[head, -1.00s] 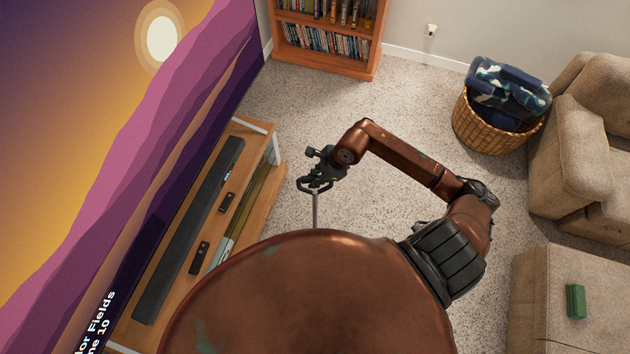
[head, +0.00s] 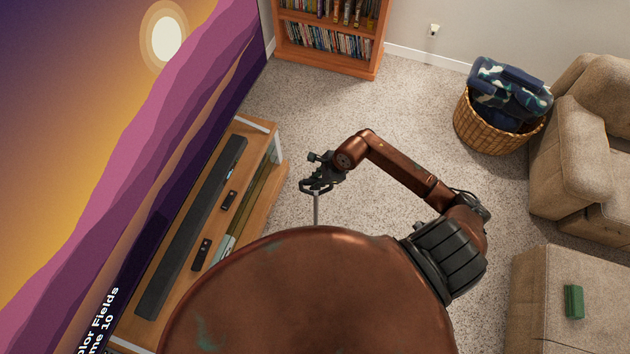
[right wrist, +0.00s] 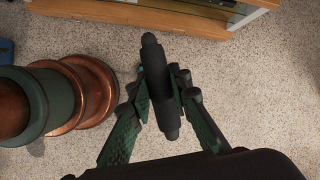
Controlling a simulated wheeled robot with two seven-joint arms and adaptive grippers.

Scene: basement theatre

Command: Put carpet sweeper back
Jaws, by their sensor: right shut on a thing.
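The carpet sweeper shows as a thin grey pole (head: 317,208) hanging below my right gripper (head: 317,184) in the head view. Its lower end is hidden behind my own body. In the right wrist view, its dark handle (right wrist: 155,80) lies between the fingers of my right gripper (right wrist: 160,92), which are shut on it. The gripper is above the carpet, to the right of the TV stand. My left gripper is not in view.
A wooden TV stand (head: 262,205) with a soundbar and remotes runs along the left. A bookcase (head: 325,58) stands at the back. A wicker basket (head: 490,130) with a blanket, an armchair (head: 575,150) and an ottoman (head: 540,280) are on the right. Carpet (head: 300,110) is clear at the back middle.

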